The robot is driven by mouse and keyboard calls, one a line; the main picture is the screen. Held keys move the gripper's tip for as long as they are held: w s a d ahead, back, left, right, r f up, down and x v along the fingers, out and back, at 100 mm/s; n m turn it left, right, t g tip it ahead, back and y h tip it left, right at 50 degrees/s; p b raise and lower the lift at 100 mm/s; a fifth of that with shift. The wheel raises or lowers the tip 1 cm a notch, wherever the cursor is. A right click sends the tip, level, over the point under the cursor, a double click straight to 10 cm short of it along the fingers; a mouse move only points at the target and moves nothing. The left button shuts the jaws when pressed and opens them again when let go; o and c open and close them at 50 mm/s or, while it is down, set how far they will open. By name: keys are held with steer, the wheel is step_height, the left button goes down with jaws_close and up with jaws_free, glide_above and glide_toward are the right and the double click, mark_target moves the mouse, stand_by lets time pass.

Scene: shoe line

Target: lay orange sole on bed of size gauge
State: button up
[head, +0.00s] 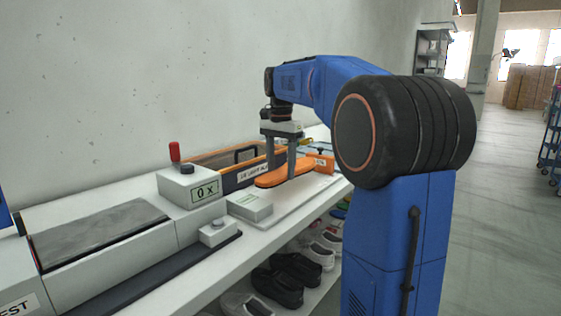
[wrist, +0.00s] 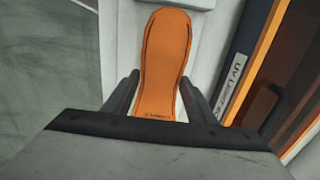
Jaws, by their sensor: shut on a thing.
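The orange sole (head: 270,179) is between the fingers of my gripper (head: 280,167) in the head view. In the wrist view the sole (wrist: 162,62) lies lengthwise away from my gripper (wrist: 158,98), with a finger on each side of it. My gripper is shut on the sole. The sole is flat and level, over a white board (head: 303,195) that I take to be the size gauge's bed. An orange block (head: 320,161) stands just beyond the sole's far end. I cannot tell whether the sole touches the board.
A white box with a counter and red lever (head: 187,184) stands left of the gauge. A small white block (head: 249,206) is near the sole's near end. Behind is an orange-edged unit with a dark handle (head: 246,154). Shoes (head: 283,279) sit on the shelf below.

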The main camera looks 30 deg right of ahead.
steer(key=shift+f, duration=2.55)
steer(key=o, duration=1.3)
step_height(320, 180, up, 17)
steer(key=shift+r, duration=0.2)
steer(key=shift+s, duration=0.15)
